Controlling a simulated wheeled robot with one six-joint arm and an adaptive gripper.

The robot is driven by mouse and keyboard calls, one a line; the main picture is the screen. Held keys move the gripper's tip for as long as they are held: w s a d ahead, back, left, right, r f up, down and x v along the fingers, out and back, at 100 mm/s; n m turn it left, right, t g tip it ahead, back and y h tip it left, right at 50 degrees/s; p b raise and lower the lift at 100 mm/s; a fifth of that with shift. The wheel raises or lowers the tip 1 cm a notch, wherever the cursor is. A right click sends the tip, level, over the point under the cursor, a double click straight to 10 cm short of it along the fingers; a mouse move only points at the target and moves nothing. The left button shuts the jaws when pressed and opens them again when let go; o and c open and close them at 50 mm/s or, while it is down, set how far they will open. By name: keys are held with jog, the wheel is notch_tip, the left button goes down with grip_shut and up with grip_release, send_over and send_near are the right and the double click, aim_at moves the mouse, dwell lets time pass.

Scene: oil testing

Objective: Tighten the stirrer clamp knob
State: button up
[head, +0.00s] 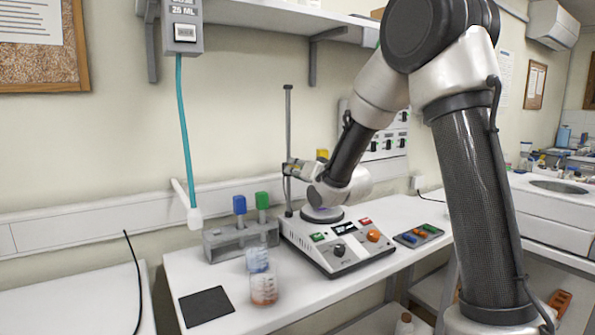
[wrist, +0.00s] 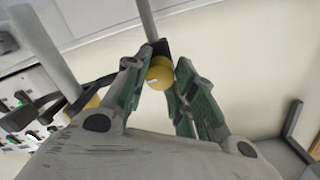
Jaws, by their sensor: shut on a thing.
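The yellow clamp knob (wrist: 159,76) sits between the green-padded fingers of my gripper (wrist: 160,72) in the wrist view. My gripper is shut on it, with a finger on each side. The knob is on a dark clamp (wrist: 162,47) at the grey upright rod (wrist: 147,18). In the head view the rod (head: 289,120) stands at the back of the white stirrer base (head: 338,248), and my gripper (head: 293,170) is at the rod. There the knob is hidden by the gripper. A second yellow part (wrist: 83,107) shows to the left in the wrist view.
A rack (head: 240,240) with blue- and green-capped holders stands left of the base, with a beaker (head: 263,288) in front. A black pad (head: 206,306) lies front left. A small tray (head: 418,235) is at right. A shelf (head: 270,22) hangs above.

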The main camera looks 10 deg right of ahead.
dwell(0.4)
jog(key=o, duration=1.1)
jog(key=shift+c, duration=0.2)
jog(key=v, duration=0.7)
jog(key=shift+s, duration=0.3)
jog(key=shift+d+r, duration=0.1)
